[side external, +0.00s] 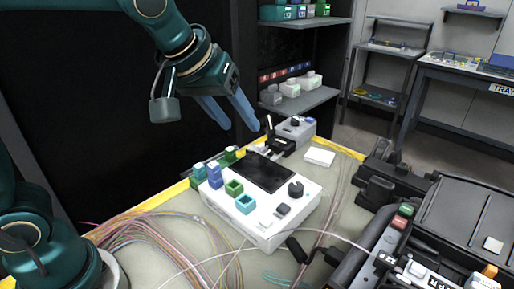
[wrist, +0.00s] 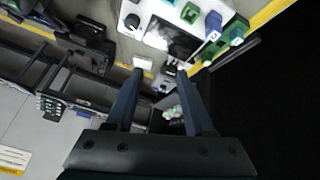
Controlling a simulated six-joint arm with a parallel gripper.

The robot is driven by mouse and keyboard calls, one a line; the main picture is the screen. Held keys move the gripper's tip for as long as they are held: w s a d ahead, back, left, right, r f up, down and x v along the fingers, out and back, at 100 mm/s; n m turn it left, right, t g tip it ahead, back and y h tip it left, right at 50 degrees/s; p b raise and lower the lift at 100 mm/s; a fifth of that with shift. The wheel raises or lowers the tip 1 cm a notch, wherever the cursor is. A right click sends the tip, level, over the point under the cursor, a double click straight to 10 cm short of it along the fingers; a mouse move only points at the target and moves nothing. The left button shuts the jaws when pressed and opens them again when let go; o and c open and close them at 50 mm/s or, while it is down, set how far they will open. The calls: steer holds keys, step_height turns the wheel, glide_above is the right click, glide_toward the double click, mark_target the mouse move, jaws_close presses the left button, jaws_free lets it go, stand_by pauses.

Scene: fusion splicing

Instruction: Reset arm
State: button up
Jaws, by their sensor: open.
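My gripper (side external: 232,117) is open and empty, raised above the back of the work table. Its two blue fingers point down and to the right in the side view. In the wrist view my gripper (wrist: 158,72) shows both fingers apart with nothing between them. A white device (side external: 262,226) with a dark screen, a black knob and coloured square blocks stands on the table below and in front of the gripper. The device also shows at the top of the wrist view (wrist: 150,47), beyond the fingertips.
A grey box (side external: 296,130) and a small white block (side external: 320,157) sit behind the device. Loose coloured fibres (side external: 150,232) spread over the table's left front. A bulky black machine (side external: 440,225) fills the right. Shelves (side external: 305,100) stand behind the table.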

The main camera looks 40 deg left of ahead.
steer(key=s+a+f+m+g, duration=0.1)
steer(key=s+f+m, duration=0.3)
steer(key=s, duration=1.1)
step_height(320, 180, down, 2)
steer(key=shift+a, duration=0.55)
steer(key=shift+w, duration=0.1)
